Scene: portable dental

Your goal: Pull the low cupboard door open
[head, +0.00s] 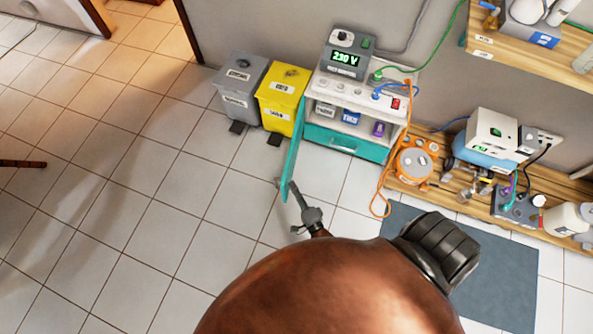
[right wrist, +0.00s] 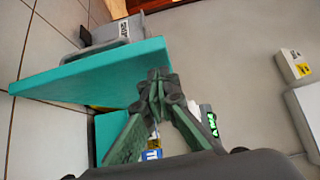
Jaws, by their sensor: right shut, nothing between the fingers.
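The teal cupboard door (head: 291,145) stands swung out from the left side of the low white and teal cabinet (head: 330,98), roughly square to its front. In the right wrist view the door (right wrist: 75,75) is a broad teal panel just beyond my fingers. My right gripper (head: 292,187) is by the door's near end in the head view, shut and empty. In the right wrist view its fingertips (right wrist: 158,78) meet close to the door's edge; I cannot tell whether they touch it. My left gripper is not in view.
A yellow bin (head: 283,88) and a grey bin (head: 238,85) stand left of the cabinet. A blue-grey mat (head: 490,265) lies at right.

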